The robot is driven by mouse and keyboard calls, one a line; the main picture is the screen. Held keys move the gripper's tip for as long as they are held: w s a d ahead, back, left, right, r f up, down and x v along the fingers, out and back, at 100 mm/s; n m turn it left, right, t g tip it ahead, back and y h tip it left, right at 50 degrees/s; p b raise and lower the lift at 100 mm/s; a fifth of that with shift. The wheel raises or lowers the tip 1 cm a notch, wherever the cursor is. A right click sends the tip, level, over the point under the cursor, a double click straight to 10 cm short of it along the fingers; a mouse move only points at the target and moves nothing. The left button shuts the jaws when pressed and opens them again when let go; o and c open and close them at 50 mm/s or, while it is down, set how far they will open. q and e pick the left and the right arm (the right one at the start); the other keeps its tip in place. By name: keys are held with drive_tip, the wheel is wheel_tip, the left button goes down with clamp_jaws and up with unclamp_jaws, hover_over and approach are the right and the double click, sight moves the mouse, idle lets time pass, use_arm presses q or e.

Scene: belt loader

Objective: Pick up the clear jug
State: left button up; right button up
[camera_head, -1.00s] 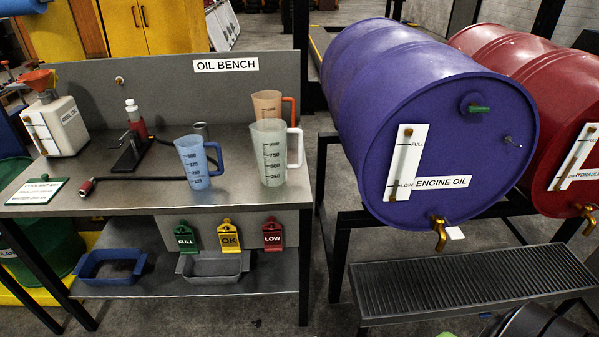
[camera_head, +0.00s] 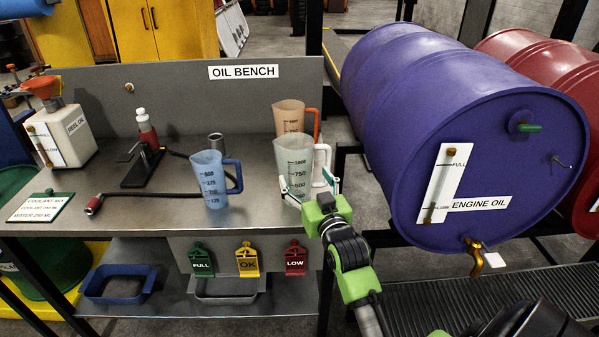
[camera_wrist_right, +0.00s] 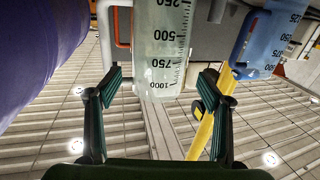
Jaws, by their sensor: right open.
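The clear jug (camera_head: 293,155), pale with a dark scale and a white handle on its right, stands upright on the oil bench (camera_head: 255,205). In the right wrist view the clear jug (camera_wrist_right: 162,45) appears upside down, ahead of the fingers, its handle at left. My right gripper (camera_head: 310,187) is open in front of the jug's lower part, one finger toward each side; it hides part of the base. The right gripper (camera_wrist_right: 163,82) is empty in its wrist view, and I cannot tell whether a finger touches the jug. My left gripper is out of view.
An orange jug (camera_head: 289,116) stands close behind, and a blue jug (camera_head: 211,182) stands to the left. The purple engine oil drum (camera_head: 420,110) is right of the bench. FULL, OK (camera_head: 247,261) and LOW tags hang below the front edge.

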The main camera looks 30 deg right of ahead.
sight(297, 162)
drive_tip(key=p+x, duration=0.1)
drive_tip(key=x, duration=0.7)
drive_tip(key=shift+w+d, duration=0.15)
drive_tip(key=c, duration=0.9)
